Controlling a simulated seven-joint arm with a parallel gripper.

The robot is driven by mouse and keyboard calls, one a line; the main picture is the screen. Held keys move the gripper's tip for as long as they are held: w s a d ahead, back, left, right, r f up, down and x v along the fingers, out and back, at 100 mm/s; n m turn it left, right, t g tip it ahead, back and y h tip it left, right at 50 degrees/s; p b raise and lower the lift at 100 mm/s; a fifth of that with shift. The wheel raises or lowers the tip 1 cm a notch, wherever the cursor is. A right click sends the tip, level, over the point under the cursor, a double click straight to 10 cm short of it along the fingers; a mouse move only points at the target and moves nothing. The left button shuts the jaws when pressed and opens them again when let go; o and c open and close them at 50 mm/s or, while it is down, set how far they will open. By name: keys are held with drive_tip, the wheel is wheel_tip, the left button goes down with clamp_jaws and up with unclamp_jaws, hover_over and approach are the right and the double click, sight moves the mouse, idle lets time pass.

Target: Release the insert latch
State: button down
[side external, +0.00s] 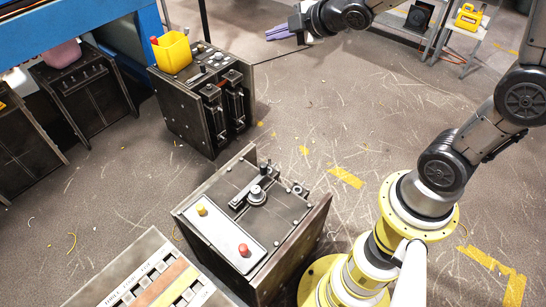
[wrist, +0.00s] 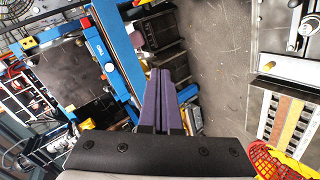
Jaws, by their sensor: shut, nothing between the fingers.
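My gripper (side external: 272,35) is at the top middle of the side external view, high above the floor and apart from the machines. Its purple fingers also show in the wrist view (wrist: 160,75), closed together with nothing between them. A dark metal machine (side external: 310,225) stands in the middle of the side external view. On its top are a round silver knob (side external: 257,195) and a bar with a small upright lever (side external: 264,168). A second dark machine (side external: 185,115) stands behind it, with two slotted upright parts (side external: 225,105) on its front. I cannot tell which part is the insert latch.
A yellow bin (side external: 174,52) sits on the back machine. The middle machine has a white panel (side external: 222,238) with yellow and red buttons. A control panel (side external: 150,280) is at the front left. A blue frame (side external: 85,28) stands at the back left. Scratched floor lies open between.

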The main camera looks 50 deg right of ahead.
drive_tip(key=w+d+f+n+g+y, duration=0.1)
drive_tip(key=w+f+n, duration=0.1)
drive_tip(key=f, duration=0.9)
drive_tip(key=w+d+f+n+g+y, duration=0.1)
drive_tip(key=w+f+n+y, duration=0.1)
drive_tip(key=f, duration=0.9)
drive_tip(key=s+f+m+g, duration=0.1)
drive_tip(key=s+f, duration=0.5)
drive_tip(key=f, duration=0.4)
drive_tip(key=s+f+m+g+y, duration=0.1)
drive_tip(key=s+f+g, duration=0.1)
drive_tip(key=s+f, duration=0.4)
wheel_tip(320, 180, down, 4)
drive_tip(key=shift+s+f, duration=0.1)
drive_tip(key=shift+s, duration=0.3)
drive_tip(key=shift+a, duration=0.1)
drive_tip(key=x, duration=0.9)
drive_tip(key=shift+s+f, duration=0.1)
drive_tip(key=w, duration=0.3)
drive_tip(key=shift+w+f, duration=0.15)
drive_tip(key=shift+f, duration=0.2)
drive_tip(key=shift+w, duration=0.6)
